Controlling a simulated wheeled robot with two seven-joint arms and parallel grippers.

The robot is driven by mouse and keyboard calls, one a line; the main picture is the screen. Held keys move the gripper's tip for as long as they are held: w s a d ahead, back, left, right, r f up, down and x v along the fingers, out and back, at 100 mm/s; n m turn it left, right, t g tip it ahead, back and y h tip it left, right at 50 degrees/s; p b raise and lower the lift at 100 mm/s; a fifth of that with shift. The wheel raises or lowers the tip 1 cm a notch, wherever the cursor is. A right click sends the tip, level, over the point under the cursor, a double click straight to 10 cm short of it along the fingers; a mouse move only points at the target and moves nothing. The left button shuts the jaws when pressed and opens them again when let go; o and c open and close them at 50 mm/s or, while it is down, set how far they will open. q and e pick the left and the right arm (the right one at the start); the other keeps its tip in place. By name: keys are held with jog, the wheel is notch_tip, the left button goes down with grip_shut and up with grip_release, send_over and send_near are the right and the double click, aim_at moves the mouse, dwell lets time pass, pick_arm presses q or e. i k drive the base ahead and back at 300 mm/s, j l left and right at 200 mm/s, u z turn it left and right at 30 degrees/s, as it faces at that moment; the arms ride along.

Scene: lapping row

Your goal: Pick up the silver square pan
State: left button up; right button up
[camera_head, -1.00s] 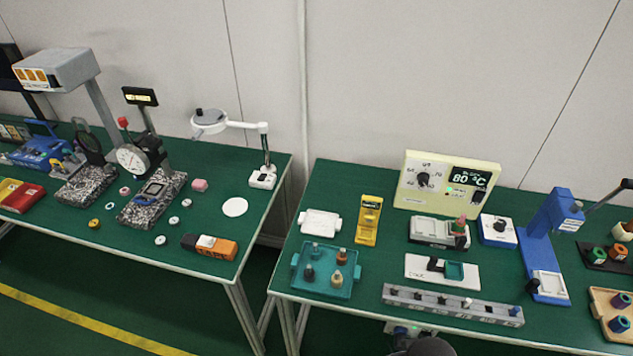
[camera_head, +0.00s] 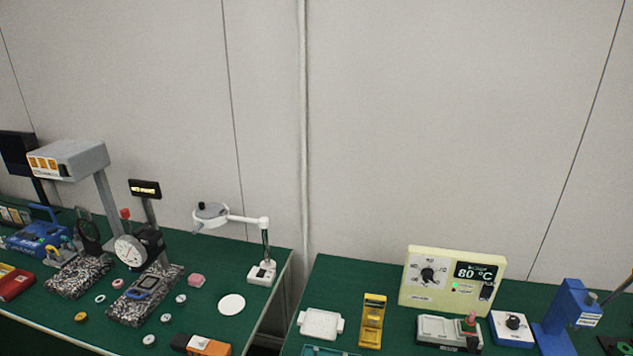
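No clearly silver square pan can be made out. A pale, squarish shallow dish with side tabs (camera_head: 320,323) lies at the left of the right-hand table; I cannot tell whether it is the pan. The blue stand (camera_head: 570,315) at the right is cut off by the lower edge, so its base plate is hidden. Neither of my grippers is in view.
The right-hand green table (camera_head: 335,280) also holds a yellow holder (camera_head: 372,320), a cream 80 °C controller (camera_head: 452,281) and a blue-and-white knob box (camera_head: 511,328). A gap separates it from the left table, where a magnifier lamp (camera_head: 262,272) and dial gauge (camera_head: 130,252) stand.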

aim_at(472, 339)
jog(key=z, duration=1.75)
jog(key=k+j, duration=0.2)
jog(key=j, duration=0.1)
